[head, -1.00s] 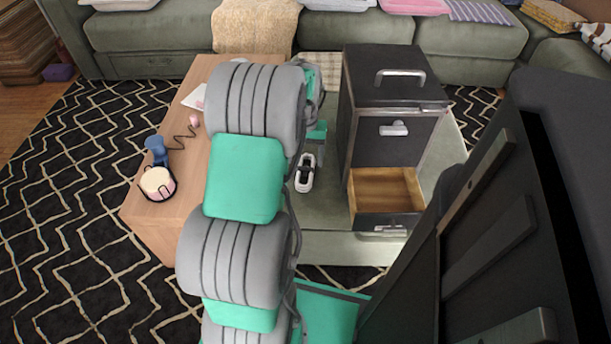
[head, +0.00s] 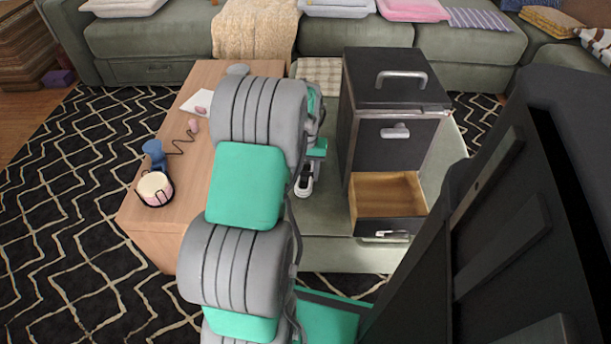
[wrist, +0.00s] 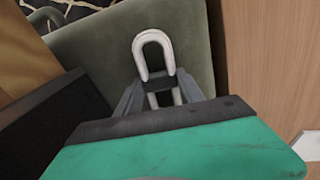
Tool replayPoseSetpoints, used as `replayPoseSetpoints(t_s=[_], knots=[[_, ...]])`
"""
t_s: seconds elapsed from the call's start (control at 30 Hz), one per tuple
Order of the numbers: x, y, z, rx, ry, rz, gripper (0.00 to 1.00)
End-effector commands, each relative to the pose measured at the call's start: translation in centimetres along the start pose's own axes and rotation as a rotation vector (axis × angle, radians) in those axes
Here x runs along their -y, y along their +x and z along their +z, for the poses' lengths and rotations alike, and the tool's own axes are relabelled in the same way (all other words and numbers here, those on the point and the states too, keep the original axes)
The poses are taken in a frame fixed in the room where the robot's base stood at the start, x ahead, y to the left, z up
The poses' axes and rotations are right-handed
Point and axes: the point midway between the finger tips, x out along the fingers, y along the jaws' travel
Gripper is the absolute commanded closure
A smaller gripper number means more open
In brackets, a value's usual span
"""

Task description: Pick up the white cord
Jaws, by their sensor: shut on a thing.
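The white cord (wrist: 152,50) is a thick white loop, seen in the wrist view over the green-grey upholstered surface. My gripper (wrist: 164,83) is shut on it, with the dark fingertips across the loop's two sides. The rounded end sticks out beyond the fingertips, and the other end runs back between the fingers. In the head view, the cord (head: 303,193) shows just below my gripper (head: 306,180), between the wooden table and the dark drawer unit. My arm hides part of the gripper there. I cannot tell whether the cord touches the surface.
The dark drawer unit (head: 395,118) stands to the right with its lower wooden drawer (head: 388,190) open. The wooden table (head: 180,215) to the left holds a pink-and-white pot (head: 154,189) and a blue object (head: 154,151). A green sofa (head: 350,32) spans the back.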

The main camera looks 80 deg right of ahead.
Motion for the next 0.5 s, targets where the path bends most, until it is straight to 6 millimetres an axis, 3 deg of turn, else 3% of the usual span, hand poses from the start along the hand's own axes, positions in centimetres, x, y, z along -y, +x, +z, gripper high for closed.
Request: replayPoseSetpoints(t_s=[0.3, 0.5], knots=[[0.01, -0.03, -0.02, 0.000, 0.000, 0.000, 0.96], [0.01, -0.08, -0.02, -0.001, 0.000, 0.000, 0.96]])
